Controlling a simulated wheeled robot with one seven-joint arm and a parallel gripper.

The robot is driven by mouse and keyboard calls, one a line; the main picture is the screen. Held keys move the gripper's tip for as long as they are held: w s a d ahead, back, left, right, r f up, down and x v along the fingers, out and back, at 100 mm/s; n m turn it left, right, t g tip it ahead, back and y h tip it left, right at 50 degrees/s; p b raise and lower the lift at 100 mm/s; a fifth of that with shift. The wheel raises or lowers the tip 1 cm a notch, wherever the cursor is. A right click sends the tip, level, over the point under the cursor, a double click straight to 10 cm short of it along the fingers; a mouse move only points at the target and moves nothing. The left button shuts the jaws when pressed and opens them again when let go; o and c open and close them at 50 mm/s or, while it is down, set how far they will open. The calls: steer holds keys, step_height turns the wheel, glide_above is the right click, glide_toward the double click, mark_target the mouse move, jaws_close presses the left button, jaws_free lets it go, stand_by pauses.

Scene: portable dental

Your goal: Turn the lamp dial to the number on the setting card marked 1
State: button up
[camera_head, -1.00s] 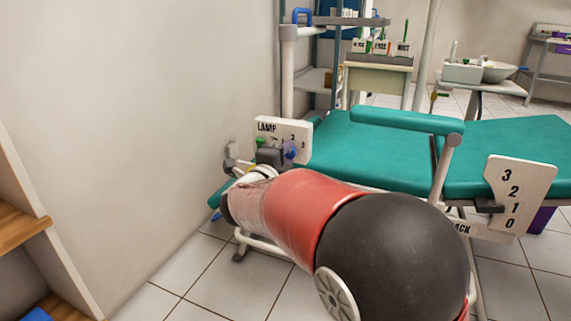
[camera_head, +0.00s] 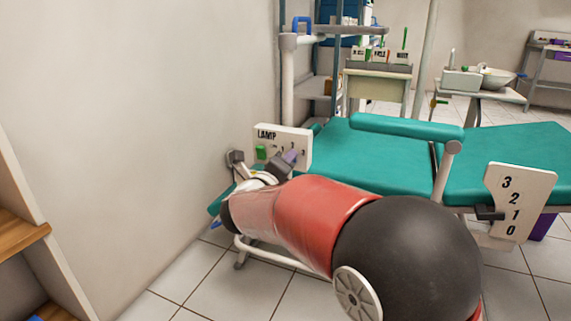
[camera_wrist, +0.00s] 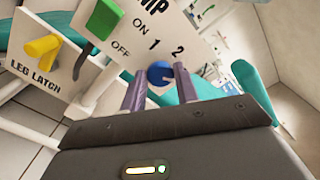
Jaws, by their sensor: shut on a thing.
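The white lamp panel (camera_head: 269,134) stands at the left end of the teal chair. It also shows in the wrist view (camera_wrist: 196,53), tilted, with ON, OFF, 1 and 2 readable. Its green switch (camera_wrist: 104,20) is left of the ON and OFF marks. The blue lamp dial (camera_wrist: 159,70) lies below the numbers 1 and 2. My gripper (camera_wrist: 158,84) is shut on the dial, one purple finger on each side. In the head view my gripper (camera_head: 290,157) is turned at a slant and hides the dial. The dial's pointer is not clear. I cannot identify the setting card marked 1.
A yellow leg latch handle (camera_wrist: 41,47) is beside the lamp panel. The teal chair (camera_head: 375,160) fills the middle, with a numbered back panel (camera_head: 529,190) at right. A wall (camera_head: 130,120) is close on the left. Small labelled holders (camera_head: 379,57) stand behind; their labels are unclear.

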stand_by(0.3)
steer(key=o, duration=1)
steer(key=shift+c, duration=0.2)
steer(key=v, duration=0.8)
